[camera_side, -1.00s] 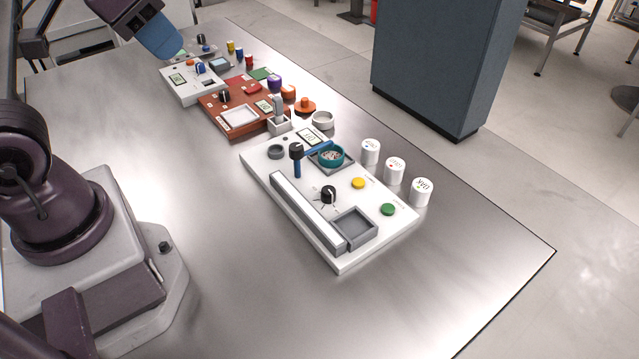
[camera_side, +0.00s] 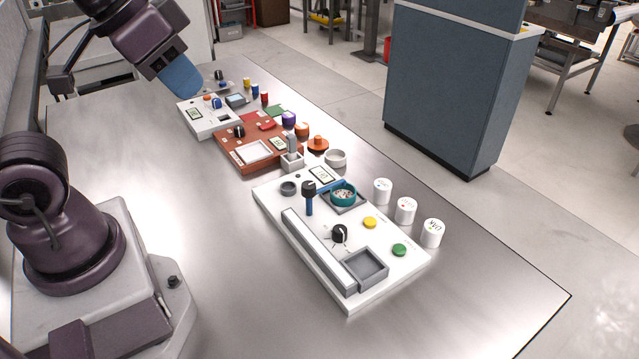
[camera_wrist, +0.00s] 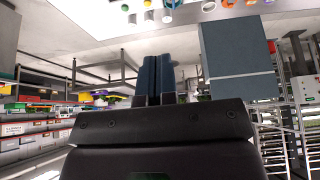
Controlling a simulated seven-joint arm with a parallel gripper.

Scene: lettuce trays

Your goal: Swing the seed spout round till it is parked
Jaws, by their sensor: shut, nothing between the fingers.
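The seed spout appears to be the blue arm (camera_side: 329,187) on a dark-capped blue post (camera_side: 309,203) on the white panel (camera_side: 292,269). It reaches right from the post toward a teal cup of seeds (camera_side: 343,195). Whether its tip is over or beside the cup is too small to tell. My gripper (camera_side: 185,90) is high at the upper left, well away from the spout. In the wrist view its two dark blue fingers (camera_wrist: 157,58) are together with nothing between them. The spout cannot be made out in the wrist view.
The white panel also holds a black knob (camera_side: 340,234), a yellow button (camera_side: 370,223), a green button (camera_side: 399,250) and a grey square tray (camera_side: 384,270). Several white jars (camera_side: 406,211) stand at its right. A red-brown panel (camera_side: 229,157) lies behind. The front table is clear.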

